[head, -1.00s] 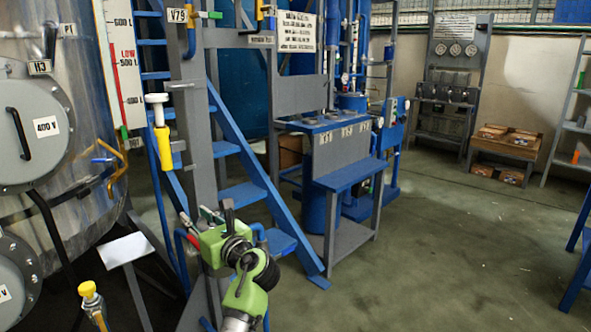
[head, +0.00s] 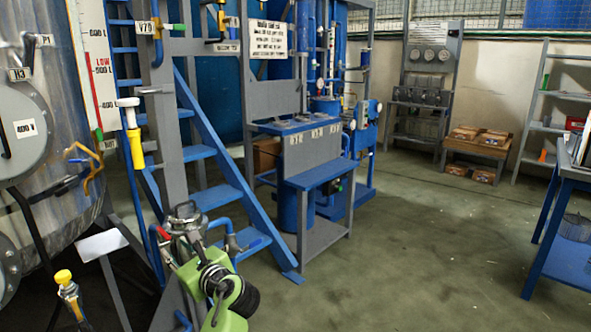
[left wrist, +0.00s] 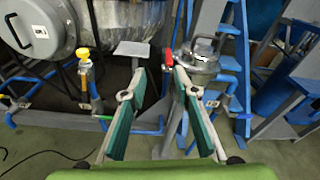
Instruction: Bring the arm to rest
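My left gripper (left wrist: 154,72) is open in the left wrist view, with its two green-lined fingers spread apart and nothing between them. In the head view my green left wrist (head: 230,298) is at the bottom centre-left, and the fingers are hard to make out there. A metal lidded fitting (left wrist: 203,62) lies beyond the right finger's tip in the left wrist view; I cannot tell whether they touch. The fitting also shows above my wrist in the head view (head: 184,217). My right gripper is in neither view.
Blue stairs (head: 216,197) and a large steel vessel (head: 52,60) stand close by on the left. A yellow-capped valve (head: 65,285) is at lower left. A blue table (head: 566,190) stands at the right edge. Open floor (head: 420,240) lies between.

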